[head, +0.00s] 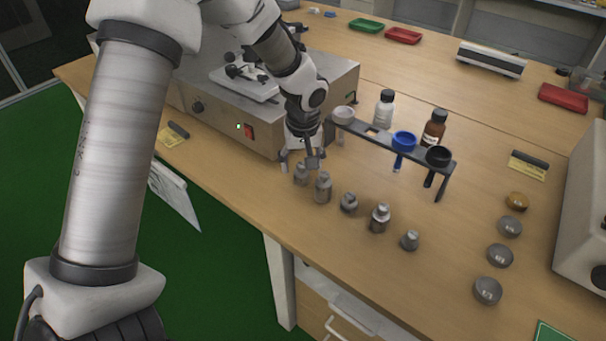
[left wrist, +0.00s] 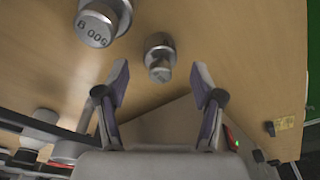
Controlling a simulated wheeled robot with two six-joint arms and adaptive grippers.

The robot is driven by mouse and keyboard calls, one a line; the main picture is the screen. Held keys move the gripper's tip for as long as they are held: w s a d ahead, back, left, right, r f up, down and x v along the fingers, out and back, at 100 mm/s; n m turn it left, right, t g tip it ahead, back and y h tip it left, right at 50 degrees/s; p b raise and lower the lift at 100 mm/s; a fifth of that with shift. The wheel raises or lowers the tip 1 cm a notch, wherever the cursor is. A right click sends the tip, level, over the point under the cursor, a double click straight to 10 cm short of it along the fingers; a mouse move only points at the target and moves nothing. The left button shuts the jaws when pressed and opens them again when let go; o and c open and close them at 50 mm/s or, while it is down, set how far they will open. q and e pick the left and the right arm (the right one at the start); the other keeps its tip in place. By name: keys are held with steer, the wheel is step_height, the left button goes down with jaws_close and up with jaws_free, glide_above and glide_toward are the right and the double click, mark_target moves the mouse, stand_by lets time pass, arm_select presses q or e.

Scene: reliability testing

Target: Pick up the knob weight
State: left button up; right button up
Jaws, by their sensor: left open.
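A row of several silver knob weights stands on the wooden bench in the head view. The leftmost weight (head: 301,175) is just below my left gripper (head: 299,164). A larger weight (head: 323,188) stands beside it, and a shiny one (head: 380,218) further right. In the left wrist view, my left gripper (left wrist: 161,78) is open and empty. My right gripper is not in view.
A dark rack (head: 395,147) with coloured holders stands behind the weights, with a white bottle (head: 384,110) and brown bottle (head: 433,131). A steel box instrument (head: 222,120) is close to the left gripper. Round grey discs (head: 500,255) lie at the right. The bench front edge is near.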

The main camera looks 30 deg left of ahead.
arm_select(q)
steer(key=shift+w+a+f, duration=0.15)
steer(key=shift+f, duration=0.75)
steer(key=shift+r, duration=0.1)
steer(key=shift+c, duration=0.9)
jaws_close()
steer(key=shift+r, duration=0.55)
steer(key=shift+s+r, duration=0.3)
steer(key=shift+r, duration=0.35)
steer(key=shift+s+r, duration=0.25)
steer(key=shift+r, duration=0.35)
steer(key=s+d, duration=0.1)
steer(key=s, duration=0.4)
steer(key=s+d+r+b, duration=0.1)
steer(key=s, duration=0.3)
steer(key=s+d+b, duration=0.1)
steer(key=s+d, duration=0.1)
steer(key=s, duration=0.3)
steer(key=shift+s+d+r, duration=0.1)
steer(key=shift+s+r, duration=0.1)
steer(key=shift+s, duration=0.1)
